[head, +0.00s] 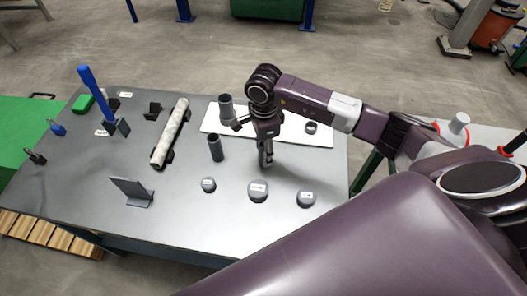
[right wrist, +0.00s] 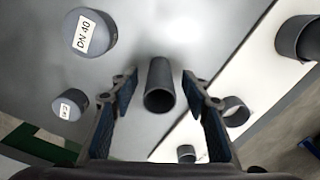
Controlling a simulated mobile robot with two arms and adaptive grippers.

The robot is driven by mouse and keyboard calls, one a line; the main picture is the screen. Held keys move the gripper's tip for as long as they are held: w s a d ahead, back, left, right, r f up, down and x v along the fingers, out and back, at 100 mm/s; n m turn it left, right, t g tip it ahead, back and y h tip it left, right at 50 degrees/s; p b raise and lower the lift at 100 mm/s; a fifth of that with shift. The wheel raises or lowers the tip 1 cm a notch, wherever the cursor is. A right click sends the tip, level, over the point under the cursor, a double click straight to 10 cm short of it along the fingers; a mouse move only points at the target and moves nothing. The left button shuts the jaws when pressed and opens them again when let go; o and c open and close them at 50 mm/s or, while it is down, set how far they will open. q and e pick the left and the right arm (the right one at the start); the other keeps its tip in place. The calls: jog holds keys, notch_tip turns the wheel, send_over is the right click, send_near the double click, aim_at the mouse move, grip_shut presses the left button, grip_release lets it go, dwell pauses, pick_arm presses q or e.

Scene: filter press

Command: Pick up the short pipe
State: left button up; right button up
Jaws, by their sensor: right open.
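A short grey pipe (right wrist: 160,85) stands upright on the grey table in the right wrist view, its open end facing the camera. My right gripper (right wrist: 160,95) is open, with one finger on each side of this pipe and a visible gap to each. In the head view the right gripper (head: 265,158) points down over the table beside the white board, largely hiding what is between its fingers. A wider grey pipe (head: 226,107) stands on the white board. My left gripper is not in view.
The white board (head: 318,138) also holds a grey ring (head: 310,127). Labelled round caps (head: 258,190) stand along the near side. A long pale pipe (head: 170,132) rests on supports at left. A blue-handled tool (head: 95,92) and an angled plate (head: 132,190) stand further left.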

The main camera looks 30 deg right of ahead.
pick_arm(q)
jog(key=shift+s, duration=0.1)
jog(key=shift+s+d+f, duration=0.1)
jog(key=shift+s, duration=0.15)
pick_arm(e)
grip_shut()
jog(key=shift+r, duration=0.1)
